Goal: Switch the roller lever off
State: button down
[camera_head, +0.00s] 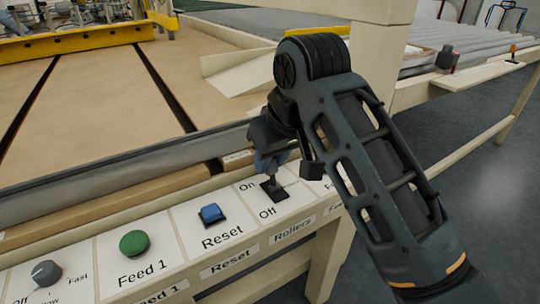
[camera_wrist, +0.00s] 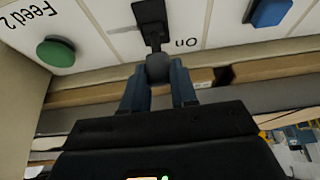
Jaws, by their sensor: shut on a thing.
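The roller lever (camera_head: 273,189) stands on the white control panel, on a black base between the On and Off labels and above the Rollers label. In the wrist view its round dark knob (camera_wrist: 158,68) sits beside the On label, and its stem runs up to the black base at the top edge. The lever appears to lean to the On side. My gripper (camera_head: 271,163) reaches down to the lever from above. In the wrist view my gripper's two blue-grey fingers (camera_wrist: 159,80) are shut on the knob, one on each side.
A blue Reset button (camera_head: 211,214), a green Feed 1 button (camera_head: 134,244) and a grey speed knob (camera_head: 46,273) lie left of the lever. A green Feed 2 button (camera_wrist: 56,53) shows in the wrist view. A beige post (camera_head: 328,262) stands below the panel's right part.

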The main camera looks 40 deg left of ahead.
aim_at(273, 170)
jog(key=y, duration=0.1)
jog(key=d+t+y, duration=0.1)
jog(key=shift+s+d+y, duration=0.25)
jog(key=shift+s+y, duration=0.05)
jog(key=shift+s, duration=0.05)
jog(key=y, duration=0.1)
jog(key=d+t+y+b, duration=0.1)
jog(key=shift+s+d+f+y, duration=0.2)
jog(key=shift+s+y, duration=0.1)
jog(key=shift+s+d+t+y+b, duration=0.1)
jog(key=shift+d+t+y+b, duration=0.25)
jog(key=shift+y+b, duration=0.2)
jog(key=shift+y, duration=0.25)
jog(key=c, duration=0.9)
grip_release()
jog(key=p+v, duration=0.1)
jog(key=v, duration=0.6)
jog(key=shift+s+d+r, duration=0.15)
jog(key=shift+d+r, duration=0.05)
jog(key=shift+d, duration=0.15)
